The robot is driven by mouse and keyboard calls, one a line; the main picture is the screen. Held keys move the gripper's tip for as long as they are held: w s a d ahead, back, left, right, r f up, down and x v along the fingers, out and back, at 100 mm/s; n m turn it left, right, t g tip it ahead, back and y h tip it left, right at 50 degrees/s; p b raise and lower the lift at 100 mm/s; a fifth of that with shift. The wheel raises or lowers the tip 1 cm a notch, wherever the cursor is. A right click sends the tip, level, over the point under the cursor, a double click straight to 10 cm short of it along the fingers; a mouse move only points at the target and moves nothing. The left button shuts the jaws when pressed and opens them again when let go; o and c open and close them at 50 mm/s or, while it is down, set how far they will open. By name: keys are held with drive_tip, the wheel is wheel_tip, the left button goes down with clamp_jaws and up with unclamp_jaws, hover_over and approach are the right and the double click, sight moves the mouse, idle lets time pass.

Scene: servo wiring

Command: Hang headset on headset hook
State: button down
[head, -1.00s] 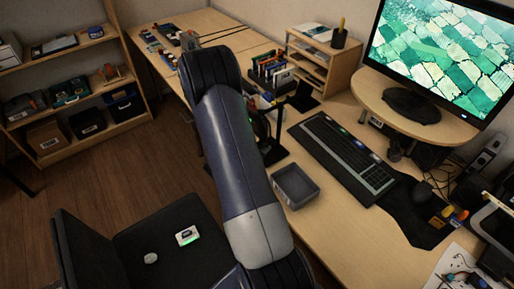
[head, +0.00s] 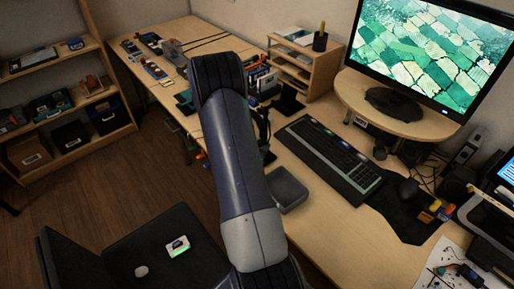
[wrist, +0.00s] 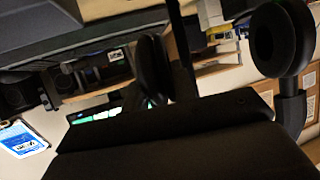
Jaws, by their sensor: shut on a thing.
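Dark rounded pads, which look like the headset's ear cups, show in the wrist view: a round ring-shaped cup (wrist: 281,38) at the upper right and a narrower one (wrist: 151,68) near the middle. A large dark block across the bottom of the wrist view looks like my gripper (wrist: 180,145), close up and shut on the headset. Its fingertips and the grip point are not clear. In the head view my arm hides the gripper. A thin dark upright (head: 263,130) stands by the arm at the desk edge; I cannot tell whether it is the headset hook or part of the headset.
The desk holds a grey tray (head: 288,190), partly behind my arm, a keyboard (head: 332,158), a monitor (head: 425,50) on a riser (head: 392,118) and a small wooden organizer (head: 305,66). A dark chair (head: 150,245) stands at lower left. Floor (head: 110,195) shows left of my arm.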

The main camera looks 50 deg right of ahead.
drive_tip(key=shift+s+d, duration=0.15)
drive_tip(key=shift+d, duration=0.95)
drive_tip(key=shift+d+f+b, duration=0.65)
drive_tip(key=shift+b, duration=0.15)
drive_tip(key=c, duration=1.1)
unclamp_jaws()
drive_tip(key=shift+s, duration=0.1)
drive_tip(key=b+v, duration=0.1)
drive_tip(key=v, duration=0.9)
drive_tip(key=shift+a+r, duration=0.1)
drive_tip(key=shift+a, duration=0.3)
